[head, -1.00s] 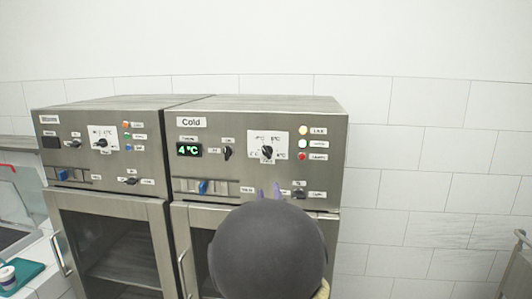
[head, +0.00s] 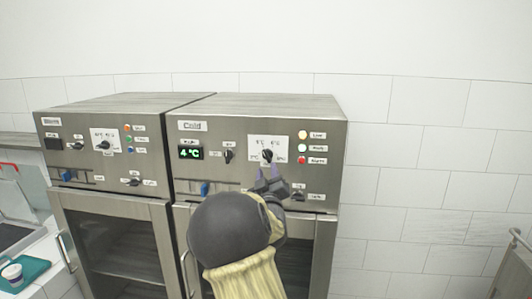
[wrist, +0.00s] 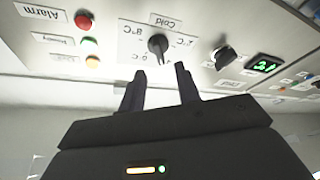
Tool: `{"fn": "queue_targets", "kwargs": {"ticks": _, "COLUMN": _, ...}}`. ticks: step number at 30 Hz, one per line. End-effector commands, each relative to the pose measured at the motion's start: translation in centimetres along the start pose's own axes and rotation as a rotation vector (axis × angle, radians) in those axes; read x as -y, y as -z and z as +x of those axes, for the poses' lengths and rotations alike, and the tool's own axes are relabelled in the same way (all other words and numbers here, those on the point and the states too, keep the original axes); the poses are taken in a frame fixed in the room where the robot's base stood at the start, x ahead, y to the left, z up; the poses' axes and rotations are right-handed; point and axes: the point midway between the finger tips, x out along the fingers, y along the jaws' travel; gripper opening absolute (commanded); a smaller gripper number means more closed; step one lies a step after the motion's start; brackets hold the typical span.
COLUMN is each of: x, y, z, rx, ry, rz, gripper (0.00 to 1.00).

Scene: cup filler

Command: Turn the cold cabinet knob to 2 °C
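My gripper (head: 267,173) is just below the knob in the head view. In the wrist view, my gripper (wrist: 160,75) is open, its two dark fingers apart and empty, with the knob beyond and between the tips. I see no contact.
A lower switch (head: 298,195) is near my gripper. The warm cabinet (head: 100,170) stands to the left.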

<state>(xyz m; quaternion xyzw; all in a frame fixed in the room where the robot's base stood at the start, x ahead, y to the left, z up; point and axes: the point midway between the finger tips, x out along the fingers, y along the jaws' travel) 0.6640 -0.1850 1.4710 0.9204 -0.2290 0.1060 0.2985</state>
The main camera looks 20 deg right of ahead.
Motion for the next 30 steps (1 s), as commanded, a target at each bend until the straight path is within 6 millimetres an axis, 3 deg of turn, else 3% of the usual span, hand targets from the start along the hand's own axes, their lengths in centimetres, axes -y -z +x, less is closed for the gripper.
{"fn": "queue_targets", "kwargs": {"ticks": 6, "x": -0.2, "y": 0.3, "z": 3.8, "rx": 0.001, "ry": 0.001, "rz": -0.001, "gripper": 0.33}}
{"fn": "queue_targets", "kwargs": {"ticks": 12, "x": -0.1, "y": 0.2, "z": 6.2, "rx": 0.001, "ry": 0.0, "rz": 0.0, "gripper": 0.33}}
{"fn": "queue_targets", "kwargs": {"ticks": 23, "x": 0.0, "y": -0.1, "z": 6.7, "rx": 0.001, "ry": 0.0, "rz": 0.002, "gripper": 0.33}}
{"fn": "queue_targets", "kwargs": {"ticks": 28, "x": 0.0, "y": 0.0, "z": 6.7, "rx": 0.001, "ry": 0.0, "rz": 0.001, "gripper": 0.03}}
{"fn": "queue_targets", "kwargs": {"ticks": 30, "x": 0.0, "y": 0.0, "z": 6.7, "rx": 0.0, "ry": 0.0, "rz": 0.001, "gripper": 0.0}}
